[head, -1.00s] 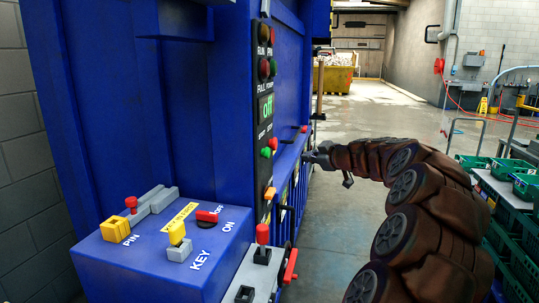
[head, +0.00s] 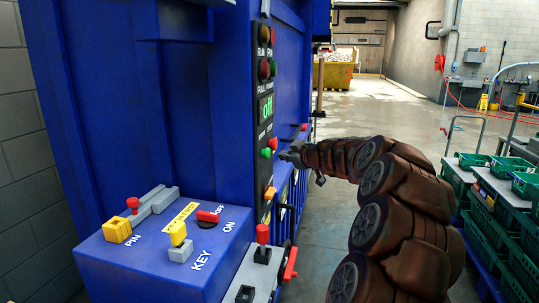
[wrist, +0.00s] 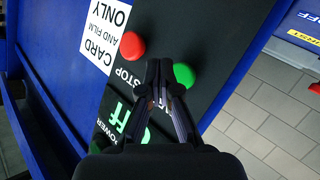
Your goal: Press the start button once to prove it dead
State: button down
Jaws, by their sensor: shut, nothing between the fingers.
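The green start button (head: 266,153) is on the dark control panel (head: 263,122) of the blue machine; it also shows in the wrist view (wrist: 184,75). The red stop button (head: 273,143) is beside it and shows in the wrist view (wrist: 132,45) near the word STOP. My gripper (head: 283,156) is shut and empty, close to the panel by the buttons. In the wrist view its fingertips (wrist: 160,65) appear between the two buttons, nearer the green one. Contact with the green button cannot be told.
A blue box (head: 160,262) at the front left carries a red ON/OFF handle (head: 208,217) and a yellow key (head: 178,233). An orange button (head: 269,192) sits lower on the panel. Green crates (head: 510,165) stand at right. Open floor (head: 380,115) lies beyond.

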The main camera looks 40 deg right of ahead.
jog(key=shift+w+a, duration=0.4)
jog(key=shift+w, duration=0.15)
jog(key=shift+w+a+f+b, duration=0.1)
jog(key=shift+w+f+b, duration=0.1)
jog(key=shift+b, duration=0.45)
dwell(0.7)
jog(key=shift+w+a+r+b, duration=0.2)
jog(key=shift+w+a+b, duration=0.25)
jog(key=shift+w+b, duration=0.15)
dwell(1.4)
jog(key=shift+s+d+f, duration=0.1)
jog(key=shift+s+d+b, duration=0.45)
jog(key=shift+s+b, duration=0.15)
jog(key=shift+s, duration=0.1)
jog(key=shift+s+d+b, duration=0.7)
jog(key=shift+s+d, duration=0.05)
jog(key=shift+s, duration=0.3)
jog(key=shift+s+d+b, duration=0.65)
jog(key=shift+s+d, duration=0.05)
jog(key=shift+s, duration=0.3)
